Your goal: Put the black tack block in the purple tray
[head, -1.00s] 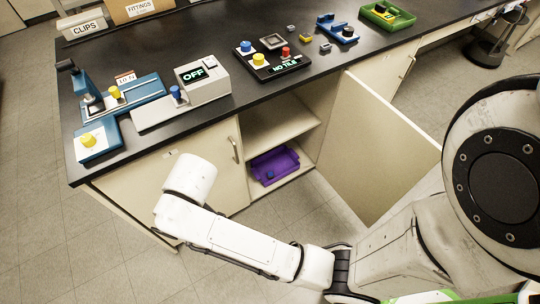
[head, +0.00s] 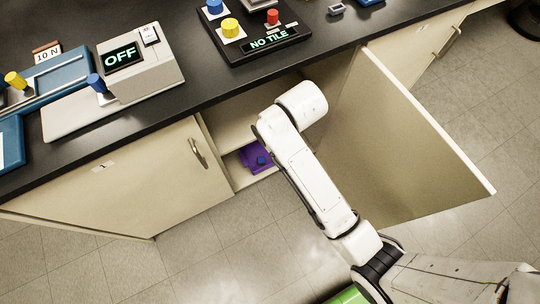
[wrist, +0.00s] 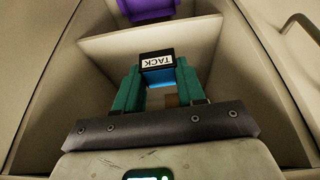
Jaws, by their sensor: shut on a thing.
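The black tack block (wrist: 156,60) shows in the wrist view, with a white TACK label and a blue face below it. My gripper (wrist: 158,78) is shut on it between teal fingers. The block is inside the open cabinet's mouth or just before it; the exact depth I cannot tell. The purple tray (head: 248,153) sits on the lower cabinet board, partly hidden, with a small blue thing in it. The tray also shows at the top edge of the wrist view (wrist: 147,9), apart from the block. In the head view my arm hides gripper and block.
The cabinet's open door (head: 410,140) stands to the right of my arm, and a shut door (head: 130,185) is at left. A shelf (head: 232,122) lies above the tray. The black worktop (head: 200,95) overhangs the cabinet and carries several devices.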

